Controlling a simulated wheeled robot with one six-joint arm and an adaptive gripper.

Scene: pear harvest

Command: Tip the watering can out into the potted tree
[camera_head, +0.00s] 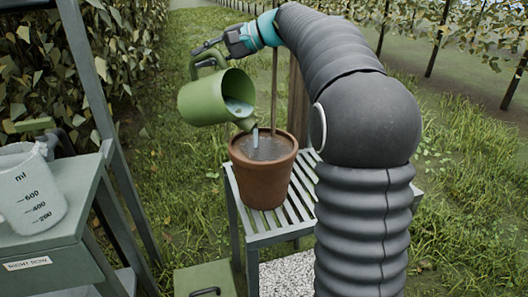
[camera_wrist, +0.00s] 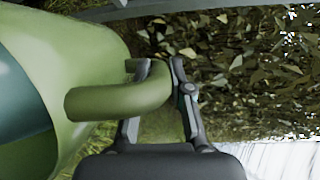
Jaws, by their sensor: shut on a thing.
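The green watering can (camera_head: 203,101) is tilted with its spout toward the pot, and a thin stream of water (camera_head: 255,134) runs from it into the pot. My gripper (camera_head: 209,50) is shut on the can's handle and holds the can above and left of the pot. In the wrist view the fingers of my gripper (camera_wrist: 158,100) close around the green handle (camera_wrist: 118,98). The terracotta pot (camera_head: 264,180) stands upright, with a thin trunk (camera_head: 274,85) rising from it. The wet-looking soil (camera_head: 264,148) shows inside its rim. The tree's top is out of view.
The pot stands on a grey slatted bench (camera_head: 262,234). At left, a measuring jug (camera_head: 30,200) stands on a green stand labelled "RIGHT ROW". A green box (camera_head: 204,281) is at the bottom. Leafy hedge lies at left, grass behind.

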